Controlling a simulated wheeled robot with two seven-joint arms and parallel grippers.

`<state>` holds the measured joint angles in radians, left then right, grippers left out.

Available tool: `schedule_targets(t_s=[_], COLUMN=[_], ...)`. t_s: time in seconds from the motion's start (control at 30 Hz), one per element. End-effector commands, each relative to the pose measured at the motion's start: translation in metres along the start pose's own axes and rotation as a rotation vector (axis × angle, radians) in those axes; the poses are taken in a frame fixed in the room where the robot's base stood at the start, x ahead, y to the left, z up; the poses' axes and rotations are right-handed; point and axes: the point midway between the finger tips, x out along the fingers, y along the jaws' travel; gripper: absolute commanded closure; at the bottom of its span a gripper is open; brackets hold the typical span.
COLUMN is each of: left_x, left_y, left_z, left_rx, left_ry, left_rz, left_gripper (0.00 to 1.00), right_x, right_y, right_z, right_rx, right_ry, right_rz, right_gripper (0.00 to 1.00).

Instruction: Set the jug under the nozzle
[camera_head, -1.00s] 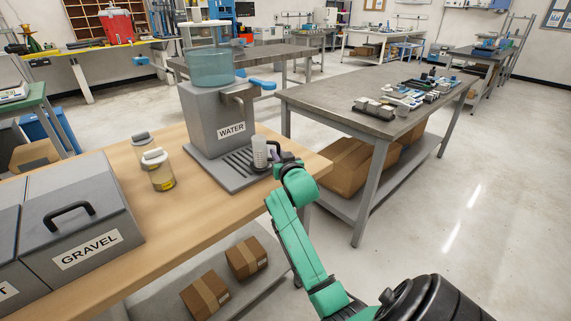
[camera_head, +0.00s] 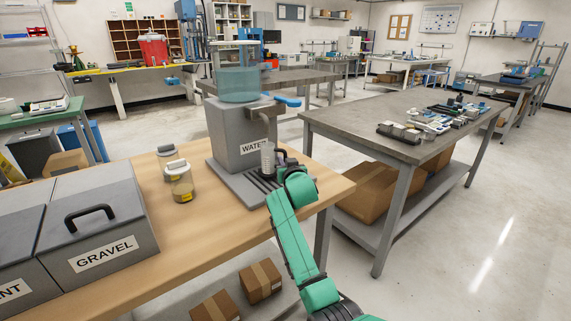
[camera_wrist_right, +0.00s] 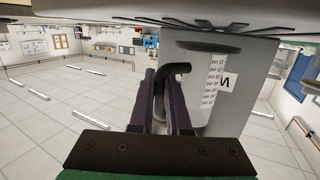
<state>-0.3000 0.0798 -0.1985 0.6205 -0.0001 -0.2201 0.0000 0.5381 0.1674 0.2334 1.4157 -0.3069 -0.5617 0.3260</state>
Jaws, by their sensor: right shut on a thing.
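The clear jug (camera_head: 267,158) is upright at the drip tray (camera_head: 236,186) of the grey water dispenser (camera_head: 228,126). Its mouth is below the spout nozzle (camera_head: 263,118), close to in line with it; exact centring is hard to tell. My right gripper (camera_head: 284,164) is on the jug's right side. In the right wrist view, which is upside down, its purple fingers (camera_wrist_right: 165,92) are shut on the jug's dark handle (camera_wrist_right: 174,72). The jug's marked wall (camera_wrist_right: 208,85) also shows. Whether its base touches the tray is unclear. My left gripper is out of view.
Two lidded jars (camera_head: 181,182) stand left of the dispenser on the wooden table (camera_head: 200,232). A grey gravel bin (camera_head: 100,222) is at the left. A blue lever (camera_head: 287,101) sticks out at the dispenser's right. A grey workbench (camera_head: 385,112) stands beyond a gap to the right.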

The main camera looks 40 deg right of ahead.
Motion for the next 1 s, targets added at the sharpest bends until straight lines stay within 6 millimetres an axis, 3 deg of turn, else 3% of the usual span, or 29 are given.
schedule_targets(t_s=[0.7, 0.73, 0.8, 1.0], left_x=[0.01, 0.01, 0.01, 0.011], left_y=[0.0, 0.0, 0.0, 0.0], left_z=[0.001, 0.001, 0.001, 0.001], left_rx=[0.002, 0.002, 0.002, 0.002], left_ry=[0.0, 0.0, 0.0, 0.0], left_rz=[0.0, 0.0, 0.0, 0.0], left_gripper=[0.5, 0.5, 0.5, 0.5], right_x=[0.002, 0.002, 0.002, 0.002], right_y=[0.0, -0.001, -0.001, -0.001], right_z=[0.025, 0.026, 0.026, 0.026], right_rx=[0.004, 0.005, 0.006, 0.007], right_ry=[-0.019, -0.02, -0.02, -0.02], right_rz=[-0.001, -0.002, -0.002, -0.003], right_gripper=[1.0, 0.78, 0.51, 0.5])
